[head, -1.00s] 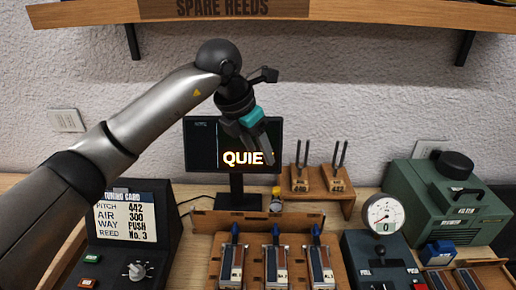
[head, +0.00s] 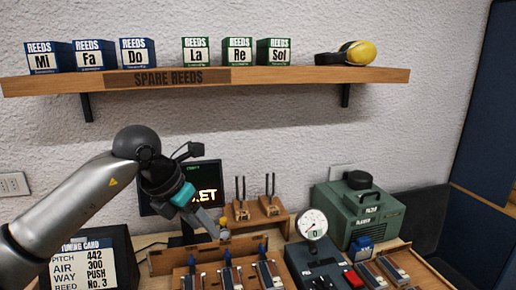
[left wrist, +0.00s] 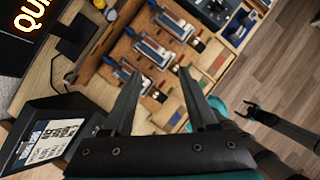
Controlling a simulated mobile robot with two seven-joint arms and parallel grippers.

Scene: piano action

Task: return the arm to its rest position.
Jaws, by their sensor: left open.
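My left arm comes in from the left in the head view. Its gripper (head: 208,222), with a teal band, points down and to the right in front of the monitor, above the bench. In the left wrist view the two dark fingers (left wrist: 160,73) stand wide apart with nothing between them. Below them is the wooden rack of reed units (left wrist: 148,52), apart from the fingers. A dark gripper at the right of the left wrist view (left wrist: 256,110) looks like my right one; it is small there, so its jaw state is unclear.
The monitor (head: 206,172) is partly hidden by my left gripper. The tuning card device (head: 118,250) is near the left forearm. A dial gauge (head: 313,224) and a green machine (head: 352,212) stand at right. The shelf (head: 300,80) carries reed boxes and ear defenders (head: 346,54).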

